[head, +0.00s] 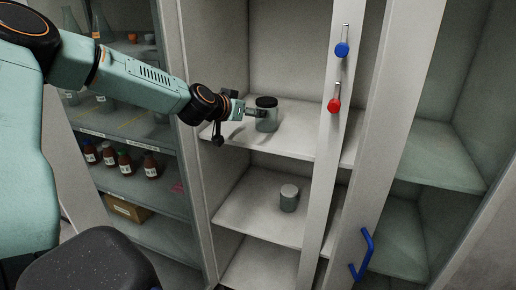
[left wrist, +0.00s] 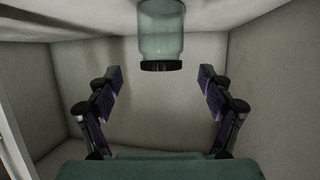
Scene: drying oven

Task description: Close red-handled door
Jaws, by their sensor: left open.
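The red handle (head: 334,104) is a small knob on a metal stem. It sits on a narrow pale upright door panel (head: 323,180), seen at a steep angle. The cabinet compartment left of this panel is open to view. My left gripper (head: 250,112) reaches into that compartment above the upper shelf, left of the red handle and well apart from it. Its fingers (left wrist: 160,95) are open in the left wrist view, with nothing clearly gripped. A glass jar with a black lid (head: 266,113) stands right by the fingertips; it appears inverted in the wrist view (left wrist: 160,35). Contact is unclear.
A blue knob (head: 341,50) is above the red one, and a blue bar handle (head: 363,254) is lower right. A grey-lidded jar (head: 289,198) stands on the shelf (head: 250,215) below. Brown bottles (head: 150,164) stand on shelves at left. Shelves at right (head: 440,160) look empty.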

